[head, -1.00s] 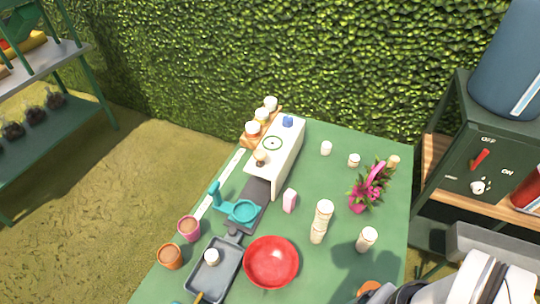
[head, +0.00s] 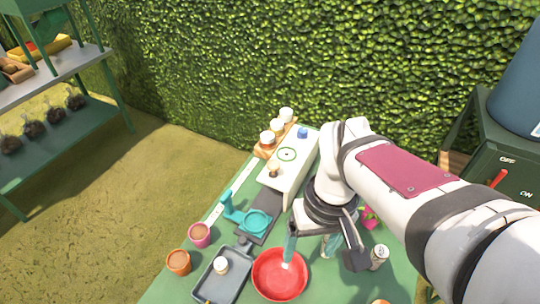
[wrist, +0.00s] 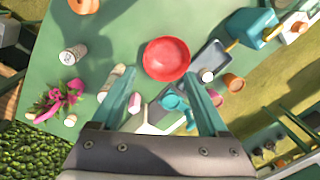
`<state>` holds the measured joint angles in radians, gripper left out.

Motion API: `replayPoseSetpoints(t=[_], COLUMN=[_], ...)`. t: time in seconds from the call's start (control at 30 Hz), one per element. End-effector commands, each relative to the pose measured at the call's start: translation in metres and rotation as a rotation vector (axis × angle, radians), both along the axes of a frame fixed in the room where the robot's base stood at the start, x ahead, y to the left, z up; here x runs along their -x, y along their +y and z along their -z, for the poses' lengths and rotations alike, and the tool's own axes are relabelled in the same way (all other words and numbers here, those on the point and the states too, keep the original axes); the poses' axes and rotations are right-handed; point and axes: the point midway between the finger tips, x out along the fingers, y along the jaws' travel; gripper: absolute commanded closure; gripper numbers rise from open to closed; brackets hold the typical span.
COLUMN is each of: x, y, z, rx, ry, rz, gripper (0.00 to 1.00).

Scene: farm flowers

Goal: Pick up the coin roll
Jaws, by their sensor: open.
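My gripper (head: 310,248) hangs over the green table, its two teal fingers apart and nothing held between them. They also show wide apart in the wrist view (wrist: 160,76). A tall pale cylinder (wrist: 112,76) lies just left of the left finger there, partly hidden by it. A shorter white cylinder (wrist: 73,55) stands farther left; it also shows in the head view (head: 379,256), right of the gripper. Labels are too small to tell which is the coin roll. My arm hides much of the table's right side in the head view.
A red bowl (head: 280,274) stands close left of the gripper. Around it are a grey tray (head: 236,284), a teal stand (head: 256,222), two pots (head: 199,235), and a white box (head: 294,160). Pink flowers (wrist: 58,98) stand near other small cylinders.

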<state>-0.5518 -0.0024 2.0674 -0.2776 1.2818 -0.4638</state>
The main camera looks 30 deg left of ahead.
Motion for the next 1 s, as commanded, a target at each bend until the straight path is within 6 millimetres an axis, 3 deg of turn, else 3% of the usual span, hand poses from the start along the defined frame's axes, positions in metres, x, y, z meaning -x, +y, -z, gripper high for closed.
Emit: replayPoseSetpoints(t=[0.03,0.1,0.2,0.27,0.37,0.6,1.0], x=[-0.006,-0.003,0.014,0.022,0.026,0.026,0.027], y=[0.050,0.113,0.174,0.192,0.199,0.197,0.195], z=[0.013,0.031,0.053,0.062,0.081,0.148,0.214], rx=[0.013,0.020,0.027,0.028,0.031,0.030,0.029], ry=[-0.008,-0.033,-0.057,-0.065,-0.066,-0.065,-0.067], rz=[-0.243,-0.552,-0.847,-0.938,-0.983,-0.976,-0.973], gripper=[0.23,0.23,0.23,0.23,0.23,0.23,0.23])
